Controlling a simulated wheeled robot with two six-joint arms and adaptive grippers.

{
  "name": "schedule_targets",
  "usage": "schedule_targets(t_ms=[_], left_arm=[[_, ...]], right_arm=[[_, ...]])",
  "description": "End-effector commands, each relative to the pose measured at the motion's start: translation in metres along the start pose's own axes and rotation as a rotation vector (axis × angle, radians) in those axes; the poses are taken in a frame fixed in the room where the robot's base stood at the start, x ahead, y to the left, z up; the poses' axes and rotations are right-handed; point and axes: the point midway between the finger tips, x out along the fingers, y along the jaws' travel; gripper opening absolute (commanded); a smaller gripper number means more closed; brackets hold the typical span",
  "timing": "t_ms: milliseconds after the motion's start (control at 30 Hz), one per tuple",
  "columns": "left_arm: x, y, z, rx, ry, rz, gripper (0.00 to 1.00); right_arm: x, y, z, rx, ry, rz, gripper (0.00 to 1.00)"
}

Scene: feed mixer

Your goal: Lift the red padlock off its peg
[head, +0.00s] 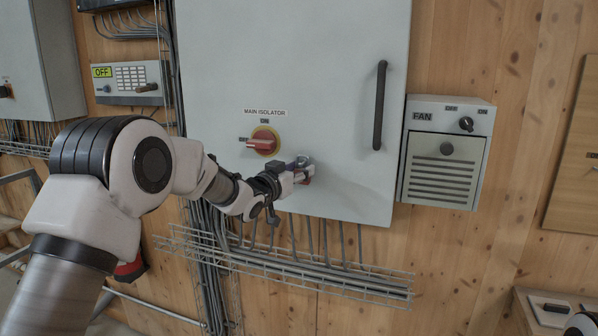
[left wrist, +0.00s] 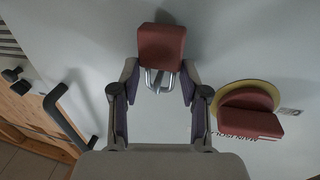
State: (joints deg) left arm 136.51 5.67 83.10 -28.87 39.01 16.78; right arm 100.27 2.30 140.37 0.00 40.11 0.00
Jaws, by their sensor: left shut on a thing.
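The red padlock (head: 307,181) is at the lower part of the grey cabinet door, right of and below the isolator switch. In the left wrist view its red body (left wrist: 162,45) and metal shackle (left wrist: 160,80) show between the fingers. My left gripper (head: 297,172) is shut on the padlock, with one finger on each side of it in the left wrist view (left wrist: 160,84). The peg cannot be made out clearly behind the shackle and fingers. I cannot tell whether the shackle still hangs on it. My right gripper is not in view.
The red-and-yellow main isolator switch (head: 264,141) is close to my left gripper. A dark door handle (head: 380,105) and the fan box (head: 447,152) stand to the right. A wire cable tray (head: 330,279) runs below the cabinet (head: 290,60).

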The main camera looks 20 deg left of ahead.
Motion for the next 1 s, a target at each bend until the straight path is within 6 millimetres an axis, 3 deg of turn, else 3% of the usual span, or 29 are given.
schedule_targets(t_ms=[1000], left_arm=[[-0.057,0.011,0.001,-0.001,0.003,-0.001,0.09]], right_arm=[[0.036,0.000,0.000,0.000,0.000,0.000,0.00]])
